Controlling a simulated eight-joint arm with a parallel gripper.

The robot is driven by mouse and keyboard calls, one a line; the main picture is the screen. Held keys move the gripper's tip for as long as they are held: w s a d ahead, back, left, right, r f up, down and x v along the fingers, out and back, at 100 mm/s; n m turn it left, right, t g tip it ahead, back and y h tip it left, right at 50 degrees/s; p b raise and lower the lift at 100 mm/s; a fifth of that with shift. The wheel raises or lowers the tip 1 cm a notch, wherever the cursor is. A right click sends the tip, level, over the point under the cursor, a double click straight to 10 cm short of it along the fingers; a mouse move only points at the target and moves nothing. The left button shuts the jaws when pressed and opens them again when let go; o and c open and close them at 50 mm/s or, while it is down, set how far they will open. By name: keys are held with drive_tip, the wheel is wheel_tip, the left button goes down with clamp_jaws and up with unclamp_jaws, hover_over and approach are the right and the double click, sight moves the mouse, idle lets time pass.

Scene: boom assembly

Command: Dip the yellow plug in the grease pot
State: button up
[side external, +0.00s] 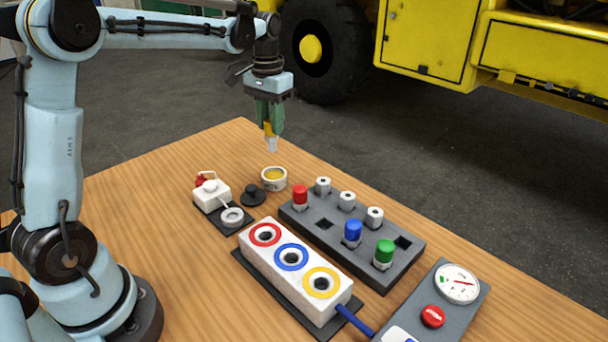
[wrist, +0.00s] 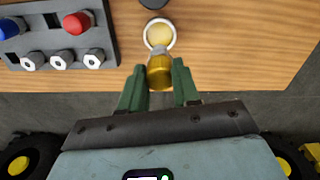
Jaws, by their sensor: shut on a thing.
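The yellow plug (side external: 268,129) is held upright in my gripper (side external: 269,124), its pale tip (side external: 271,144) pointing down. In the wrist view the plug (wrist: 160,76) sits between the two green fingers of my gripper (wrist: 160,84). The grease pot (side external: 274,179) is a small white-rimmed cup with yellow grease, standing on the wooden table. The plug's tip is above the pot with a gap between them in the side view. In the wrist view the pot (wrist: 160,36) lies just beyond the tip, which overlaps its near rim.
A grey rack (side external: 340,235) holds red, blue and green plugs and several white-topped pieces. A white block with red, blue and yellow rings (side external: 292,262) stands before it. A white device (side external: 212,194) and black knob (side external: 252,194) are left of the pot. A gauge panel (side external: 445,300) is front right.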

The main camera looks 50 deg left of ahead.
sight(272, 151)
drive_tip(key=shift+f, duration=2.65)
drive_tip(key=shift+f, duration=1.7)
drive_tip(key=shift+r, duration=0.1)
drive_tip(key=shift+r, duration=2.9)
